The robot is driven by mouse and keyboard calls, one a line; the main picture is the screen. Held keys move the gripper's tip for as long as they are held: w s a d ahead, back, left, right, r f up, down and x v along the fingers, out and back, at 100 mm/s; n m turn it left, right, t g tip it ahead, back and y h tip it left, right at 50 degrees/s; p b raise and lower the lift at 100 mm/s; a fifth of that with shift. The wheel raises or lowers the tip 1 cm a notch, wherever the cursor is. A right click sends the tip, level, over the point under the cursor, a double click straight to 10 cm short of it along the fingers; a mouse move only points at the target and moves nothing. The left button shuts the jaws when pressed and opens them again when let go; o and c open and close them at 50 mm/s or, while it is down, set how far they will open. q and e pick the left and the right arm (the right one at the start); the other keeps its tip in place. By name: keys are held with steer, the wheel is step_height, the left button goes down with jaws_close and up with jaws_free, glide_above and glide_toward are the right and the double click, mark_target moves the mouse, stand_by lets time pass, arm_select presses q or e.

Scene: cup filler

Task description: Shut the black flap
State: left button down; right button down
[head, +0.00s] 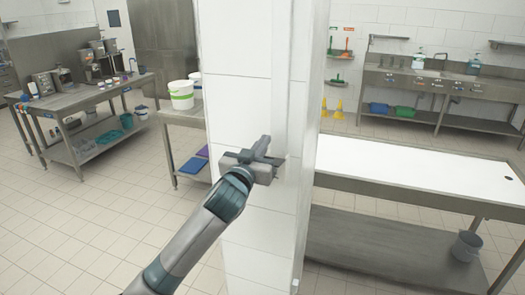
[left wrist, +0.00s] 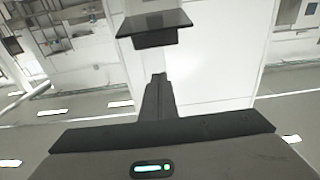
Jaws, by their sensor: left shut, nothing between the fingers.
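In the left wrist view a flat dark plate (left wrist: 155,20), which looks like the black flap, sticks out level above a small dark block (left wrist: 154,40) in front of the white pillar. My left gripper's fingers (left wrist: 157,82) are shut and empty, pointing toward it from below, with a gap between. In the head view my left gripper (head: 263,146) is in front of the white pillar. It hides most of whatever is behind it there, so I cannot make out the flap clearly in that view. My right gripper is not in view.
The white tiled pillar (head: 240,105) stands close in front of me. A white-topped table (head: 400,172) is to its right. A steel table (head: 95,98) with machines stands at the back left, and a white bucket (head: 181,102) stands left of the pillar. The floor at left is clear.

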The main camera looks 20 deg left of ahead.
arm_select(q)
steer(key=shift+s+f+p, duration=0.15)
steer(key=shift+f+p, duration=0.3)
steer(key=shift+f, duration=0.55)
steer(key=shift+s+f+p, duration=0.15)
steer(key=shift+f+p, duration=0.3)
steer(key=shift+f, duration=0.55)
